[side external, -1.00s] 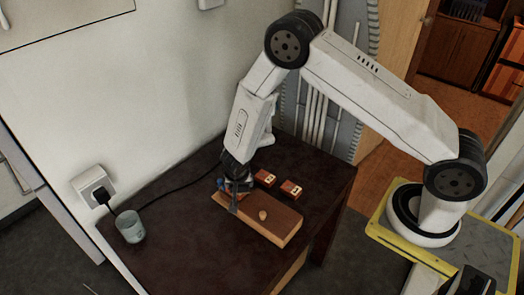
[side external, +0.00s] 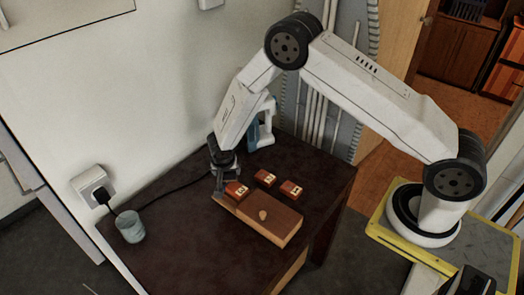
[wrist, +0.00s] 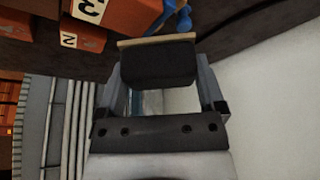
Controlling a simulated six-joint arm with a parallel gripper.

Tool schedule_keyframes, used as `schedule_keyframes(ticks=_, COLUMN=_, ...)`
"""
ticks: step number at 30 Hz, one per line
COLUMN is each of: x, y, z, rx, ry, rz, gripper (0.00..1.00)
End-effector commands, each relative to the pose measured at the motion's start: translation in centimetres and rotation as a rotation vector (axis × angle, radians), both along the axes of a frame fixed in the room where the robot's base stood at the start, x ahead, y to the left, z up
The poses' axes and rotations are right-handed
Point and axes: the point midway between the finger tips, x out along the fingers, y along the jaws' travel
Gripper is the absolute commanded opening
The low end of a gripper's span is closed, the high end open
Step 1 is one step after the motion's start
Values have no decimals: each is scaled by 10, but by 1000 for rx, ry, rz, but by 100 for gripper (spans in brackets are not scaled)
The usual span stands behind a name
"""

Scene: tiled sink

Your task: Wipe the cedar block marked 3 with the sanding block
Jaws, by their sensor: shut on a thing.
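My gripper (side external: 221,188) is shut on the sanding block, a dark block with a tan edge (wrist: 157,66), between both fingers in the wrist view. The cedar block marked 3 (wrist: 125,16) is reddish-brown with a pale label, at the top left of the wrist view, apart from the sanding block there. In the side view, the leftmost red block (side external: 237,189), just right of my gripper, appears to be this one; its number is too small to read. The sanding block is hard to make out in the side view.
Another block, marked 2 (wrist: 82,38), is close by. In the side view, two more red blocks (side external: 265,178) (side external: 291,189) stand behind a wooden board (side external: 280,229) bearing a small knob. A cup (side external: 130,227) stands at left. A blue object (wrist: 183,20) is near block 3.

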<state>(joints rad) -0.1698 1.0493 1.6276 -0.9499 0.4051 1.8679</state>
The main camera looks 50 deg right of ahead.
Motion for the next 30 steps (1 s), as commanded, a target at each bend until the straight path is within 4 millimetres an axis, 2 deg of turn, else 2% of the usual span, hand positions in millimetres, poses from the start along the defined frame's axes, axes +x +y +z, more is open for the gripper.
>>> schedule_keyframes(ticks=18, x=1, y=0, z=56, rx=0, ry=-4, rz=-1, gripper=33)
schedule_keyframes(ticks=30, x=0, y=0, z=62, rx=0, ry=-2, rz=-1, gripper=33)
